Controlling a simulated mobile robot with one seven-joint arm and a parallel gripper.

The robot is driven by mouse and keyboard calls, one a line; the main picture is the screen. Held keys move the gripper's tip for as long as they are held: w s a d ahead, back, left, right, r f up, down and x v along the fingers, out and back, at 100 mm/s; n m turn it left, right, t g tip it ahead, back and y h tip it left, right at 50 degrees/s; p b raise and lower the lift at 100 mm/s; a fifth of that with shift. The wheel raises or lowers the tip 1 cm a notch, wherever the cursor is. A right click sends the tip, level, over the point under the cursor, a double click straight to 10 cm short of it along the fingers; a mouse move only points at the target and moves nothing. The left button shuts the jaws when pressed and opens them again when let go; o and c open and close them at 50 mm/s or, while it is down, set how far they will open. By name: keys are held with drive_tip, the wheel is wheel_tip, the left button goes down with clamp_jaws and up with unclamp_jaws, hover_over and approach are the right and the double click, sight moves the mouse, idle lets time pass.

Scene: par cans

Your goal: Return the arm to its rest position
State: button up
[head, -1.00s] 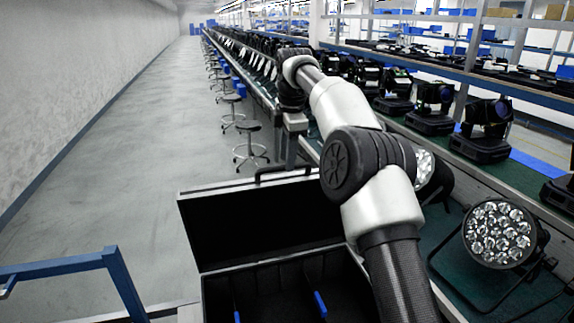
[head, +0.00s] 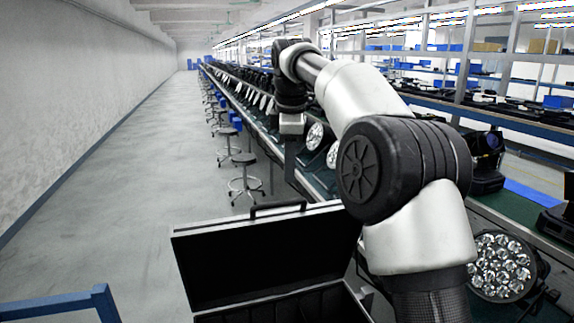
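My arm reaches up from the lower right, bends at a large black joint and stretches away toward the upper middle. Its far end turns downward, and my gripper (head: 291,124) shows there as a small pale block above the left edge of the bench line. Its fingers cannot be made out, and I see nothing held. An open black case (head: 265,262) with a raised lid stands in front, below the arm. A par can (head: 503,266) with several clear lenses lies at the right, partly hidden by my arm.
More lamps (head: 315,136) stand on the green bench (head: 495,212) beyond my arm. Stools (head: 245,181) line the bench's left side. A blue rail (head: 60,305) is at lower left. The grey floor (head: 130,190) at left is clear.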

drive_tip(key=s+d+r+m+t, duration=0.1)
drive_tip(key=s+d+m, duration=0.35)
drive_tip(key=s, duration=0.55)
drive_tip(key=s+d+r+m+t, duration=0.1)
drive_tip(key=s+d+m, duration=0.35)
drive_tip(key=s, duration=0.55)
drive_tip(key=s+d+f+m, duration=0.2)
drive_tip(key=s+f+m, duration=0.2)
drive_tip(key=s+f, duration=0.2)
drive_tip(key=s+d+f+m, duration=0.2)
drive_tip(key=s+f+m, duration=0.3)
drive_tip(key=s, duration=0.5)
drive_tip(key=shift+s+d+f+t, duration=0.2)
drive_tip(key=shift+d+f+t, duration=0.1)
drive_tip(key=shift+d+f, duration=0.05)
